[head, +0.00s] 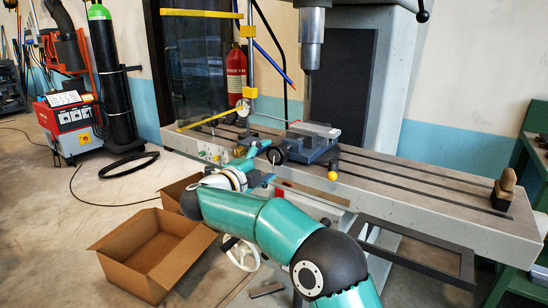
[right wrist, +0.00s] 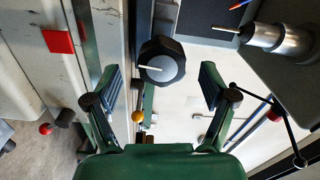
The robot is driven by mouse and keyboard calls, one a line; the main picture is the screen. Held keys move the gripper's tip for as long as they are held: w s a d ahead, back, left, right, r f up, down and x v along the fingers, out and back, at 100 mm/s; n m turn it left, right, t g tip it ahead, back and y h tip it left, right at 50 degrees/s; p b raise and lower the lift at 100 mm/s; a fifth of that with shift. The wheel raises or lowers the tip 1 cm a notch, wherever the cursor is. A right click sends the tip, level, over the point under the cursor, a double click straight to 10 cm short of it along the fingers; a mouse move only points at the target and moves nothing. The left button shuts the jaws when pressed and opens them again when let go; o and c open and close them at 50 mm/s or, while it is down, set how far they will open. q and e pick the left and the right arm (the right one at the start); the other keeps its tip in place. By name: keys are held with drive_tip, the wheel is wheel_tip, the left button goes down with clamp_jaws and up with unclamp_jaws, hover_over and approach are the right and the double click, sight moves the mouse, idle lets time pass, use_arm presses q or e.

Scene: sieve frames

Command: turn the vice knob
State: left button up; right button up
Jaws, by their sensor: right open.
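The vice (head: 314,141) sits on the machine table, with a grey block on its top. Its dark knob (head: 276,156) faces the front left. In the right wrist view the knob (right wrist: 162,62) is a black faceted disc with a grey face and a small pin at its centre. My right gripper (right wrist: 158,75) is open, with one green finger on each side of the knob and visible gaps between. In the head view the right gripper (head: 255,151) is close to the knob, partly hidden by its own wrist. My left gripper is not in view.
The slotted machine table (head: 430,200) runs to the right, with a wooden-topped object (head: 504,190) near its end. The spindle (head: 312,40) hangs above. A cardboard box (head: 150,254) lies on the floor.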

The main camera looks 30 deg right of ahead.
drive_tip(key=v, duration=0.7)
drive_tip(key=shift+a, duration=0.35)
drive_tip(key=shift+f, duration=0.1)
